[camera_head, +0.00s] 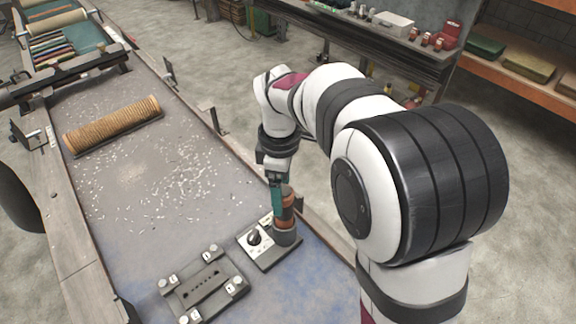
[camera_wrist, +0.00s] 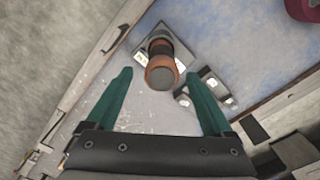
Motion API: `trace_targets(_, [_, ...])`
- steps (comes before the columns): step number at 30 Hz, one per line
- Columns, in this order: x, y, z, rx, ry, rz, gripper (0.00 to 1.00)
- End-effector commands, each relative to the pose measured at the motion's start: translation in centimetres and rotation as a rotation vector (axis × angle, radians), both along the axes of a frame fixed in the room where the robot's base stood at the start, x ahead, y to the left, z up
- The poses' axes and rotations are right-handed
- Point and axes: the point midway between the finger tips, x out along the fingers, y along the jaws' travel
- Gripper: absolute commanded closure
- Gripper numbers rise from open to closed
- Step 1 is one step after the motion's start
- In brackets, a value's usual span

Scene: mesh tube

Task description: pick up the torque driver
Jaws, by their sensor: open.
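The torque driver, an orange-brown and dark grey cylinder, stands about upright at the right side of the bench in the head view (camera_head: 287,226). My gripper (camera_head: 278,188) is at its upper end, and a teal finger overlaps it in the picture. In the wrist view the driver (camera_wrist: 160,62) is seen end-on, near the line between the two spread teal fingertips of my open gripper (camera_wrist: 158,73). Clear space shows on both sides of it. I cannot tell whether its top is between the fingers or just beyond them.
A small plate with a black knob (camera_head: 254,238) sits beside the driver's base. A grey fixture with several pale corner blocks (camera_head: 204,283) lies to its left. A ribbed tan roll (camera_head: 113,125) lies farther back. White scraps litter the worn bench (camera_head: 150,215).

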Motion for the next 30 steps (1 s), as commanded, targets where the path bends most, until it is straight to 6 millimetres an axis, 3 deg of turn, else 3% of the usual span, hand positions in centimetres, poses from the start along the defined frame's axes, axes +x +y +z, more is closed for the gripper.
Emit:
trace_targets(12, [-0.3, -0.4, -7.0, 0.000, 0.001, -0.002, 0.14])
trace_targets(20, [-0.2, -0.4, -7.6, 0.002, -0.002, -0.004, 0.14])
trace_targets(30, [-0.2, -0.4, -7.5, 0.002, -0.002, -0.004, 0.73])
